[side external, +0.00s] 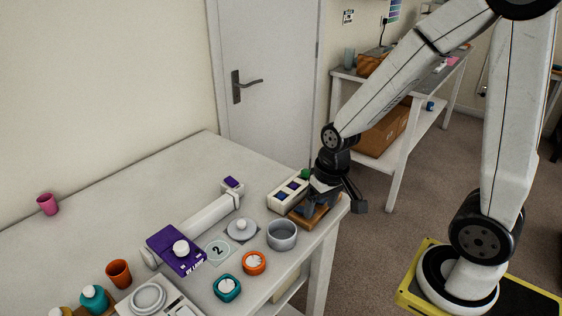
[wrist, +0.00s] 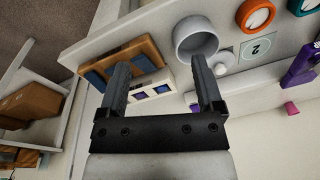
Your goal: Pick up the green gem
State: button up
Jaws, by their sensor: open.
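A small green object (side external: 305,174), which may be the green gem, shows just behind my gripper at the far right corner of the table. It is too small to make out its shape, and I cannot pick it out in the wrist view. My gripper (wrist: 160,66) is open and empty, with its fingers pointing toward the table. In the wrist view its fingers overlap a white box (wrist: 160,77) with purple squares and a wooden tray (wrist: 141,46) with blue parts. In the side view the white box (side external: 273,198) stands left of my gripper, and the wooden tray (side external: 316,220) is partly hidden below it.
A grey round pot (side external: 282,236) stands near the tray, and it also shows in the wrist view (wrist: 196,38). An orange dial (side external: 254,263) and a teal dial (side external: 227,288) lie nearby. A purple box (side external: 176,250) is further left. The table's back is mostly clear.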

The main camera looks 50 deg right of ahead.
aim_at(305, 173)
jog(key=w+d+f+m+y, duration=0.1)
jog(key=w+d+m+y, duration=0.1)
jog(key=d+m, duration=0.1)
jog(key=w+d+f+m+y, duration=0.1)
jog(key=w+d+m+y, duration=0.1)
jog(key=m, duration=0.4)
jog(key=w+d+f+m+y, duration=0.1)
jog(key=w+d+m+y, duration=0.1)
jog(key=d+m, duration=0.2)
jog(key=shift+d+f+m, duration=0.15)
jog(key=shift+d+m, duration=0.25)
jog(key=shift+d, duration=0.05)
jog(key=d+m+t+y, duration=0.1)
jog(key=d, duration=0.1)
jog(key=w+d+m+t+y, duration=0.1)
jog(key=d+m, duration=0.1)
jog(key=w+d+m+t+y, duration=0.1)
jog(key=d+m, duration=0.1)
jog(key=shift+w+d+f, duration=0.2)
jog(key=shift+d+f, duration=0.1)
jog(key=shift+f, duration=0.05)
jog(key=shift+w+d+f+m+t+y, duration=0.15)
jog(key=shift+w+d+m+t, duration=0.2)
jog(key=shift+d+m+t, duration=0.4)
jog(key=shift+w+d+f+m+t+y, duration=0.2)
jog(key=shift+w+d+m+t, duration=0.2)
jog(key=shift+d+m+t, duration=0.4)
jog(key=shift+w+d+f+m+t+y, duration=0.15)
jog(key=shift+w+d+m+t, duration=0.25)
jog(key=shift+d+m, duration=0.4)
